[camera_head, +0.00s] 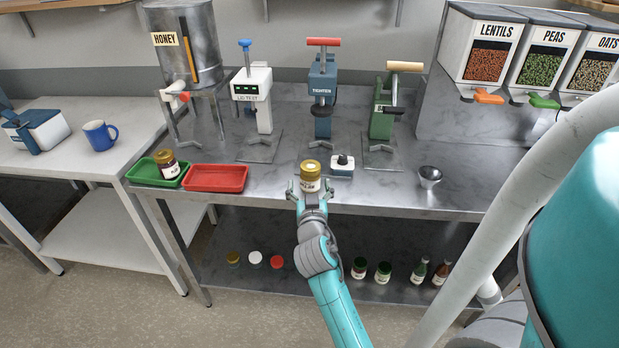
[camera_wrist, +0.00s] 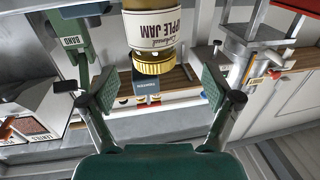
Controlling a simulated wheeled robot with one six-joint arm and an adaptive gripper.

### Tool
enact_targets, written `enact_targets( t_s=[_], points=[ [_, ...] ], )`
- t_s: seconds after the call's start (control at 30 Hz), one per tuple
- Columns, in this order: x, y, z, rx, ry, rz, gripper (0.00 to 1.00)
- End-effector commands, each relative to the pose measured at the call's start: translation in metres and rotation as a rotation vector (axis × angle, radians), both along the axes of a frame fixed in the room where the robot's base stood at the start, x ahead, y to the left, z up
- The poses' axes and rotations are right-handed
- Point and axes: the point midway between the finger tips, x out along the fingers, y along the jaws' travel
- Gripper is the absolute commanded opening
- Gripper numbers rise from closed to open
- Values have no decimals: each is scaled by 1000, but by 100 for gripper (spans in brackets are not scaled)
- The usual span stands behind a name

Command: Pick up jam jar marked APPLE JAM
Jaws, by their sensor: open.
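The APPLE JAM jar (camera_head: 311,183) has a gold lid and a pale label, and stands upright near the front edge of the steel bench (camera_head: 270,190). In the wrist view, which is upside down, the jar (camera_wrist: 152,32) shows its "APPLE JAM" label and gold lid just beyond my fingertips. My gripper (camera_head: 310,192) is open at the bench's front edge, with its fingers to either side of the jar's line. In the wrist view my gripper (camera_wrist: 160,90) has a wide gap with nothing held in it.
A red tray (camera_head: 216,187) and green tray (camera_head: 140,173) with another jar (camera_head: 167,165) are left. A metal bowl (camera_head: 429,176) is right. Bench presses (camera_head: 322,90) stand behind.

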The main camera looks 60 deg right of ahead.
Motion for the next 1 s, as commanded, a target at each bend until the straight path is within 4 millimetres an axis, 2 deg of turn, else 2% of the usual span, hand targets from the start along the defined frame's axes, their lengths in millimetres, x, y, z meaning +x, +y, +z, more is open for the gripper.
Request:
enact_targets(
  t_s=[0.27,0.6,0.9,0.93,1.0],
  points=[
    [10,-19,0,-1,-1,0,88],
    [27,-57,1,-1,-1,1,88],
    [30,-61,0,0,0,2,88],
    [29,-61,0,0,0,2,86],
    [29,-61,0,0,0,2,68]
  ],
)
